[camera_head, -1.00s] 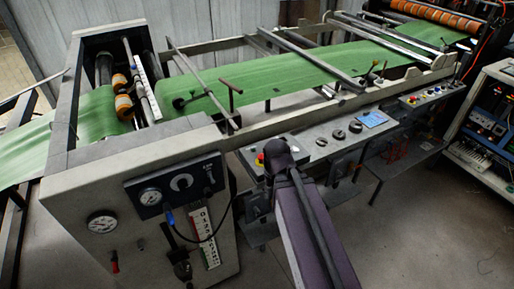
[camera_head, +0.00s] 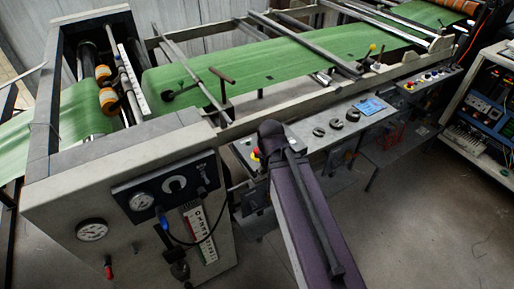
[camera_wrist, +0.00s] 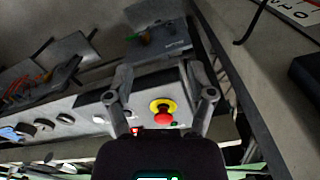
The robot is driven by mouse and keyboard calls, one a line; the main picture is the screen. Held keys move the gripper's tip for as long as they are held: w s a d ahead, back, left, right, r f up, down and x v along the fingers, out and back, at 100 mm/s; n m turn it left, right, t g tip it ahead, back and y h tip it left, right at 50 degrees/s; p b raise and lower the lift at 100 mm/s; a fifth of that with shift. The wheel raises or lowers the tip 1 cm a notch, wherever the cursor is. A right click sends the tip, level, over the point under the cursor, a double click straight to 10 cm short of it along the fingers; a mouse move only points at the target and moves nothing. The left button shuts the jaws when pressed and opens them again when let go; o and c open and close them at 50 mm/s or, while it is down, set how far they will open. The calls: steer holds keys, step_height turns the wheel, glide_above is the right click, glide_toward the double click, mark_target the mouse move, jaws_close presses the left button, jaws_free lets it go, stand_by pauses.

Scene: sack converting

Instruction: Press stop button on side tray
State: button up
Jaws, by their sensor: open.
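The red stop button (camera_wrist: 162,118) with its yellow collar sits on the pale panel of the side tray (camera_wrist: 88,108) in the wrist view. In the head view only a bit of the button's yellow and red edge (camera_head: 255,155) shows beside my arm's dark end, on the side tray (camera_head: 322,146). My gripper (camera_wrist: 158,72) is open and empty in the wrist view, with one finger on each side of the button. I cannot tell whether it touches the panel. My arm hides much of the tray's near end in the head view.
The machine's grey end housing (camera_head: 75,190) with gauges stands left of my arm. The green web (camera_head: 270,62) runs behind the tray. Several black knobs (camera_head: 336,123) and a blue item (camera_head: 370,107) sit farther along. Open floor (camera_head: 410,220) lies at the right.

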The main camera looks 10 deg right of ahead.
mark_target(258, 150)
steer(key=w+r+n+p, duration=0.3)
steer(key=w+r+p, duration=0.1)
steer(key=w, duration=0.4)
steer(key=w+r+n+p, duration=0.3)
steer(key=w+r+p, duration=0.2)
steer(key=w, duration=0.3)
steer(key=shift+w+r+p, duration=0.2)
steer(key=shift+r+p, duration=0.1)
steer(key=shift+r, duration=0.05)
steer(key=shift+d+f, duration=0.1)
steer(key=shift+f, duration=0.1)
step_height(258, 150, down, 14)
steer(key=b, duration=1.3)
steer(key=shift+r+b, duration=0.25)
steer(key=shift+b, duration=0.15)
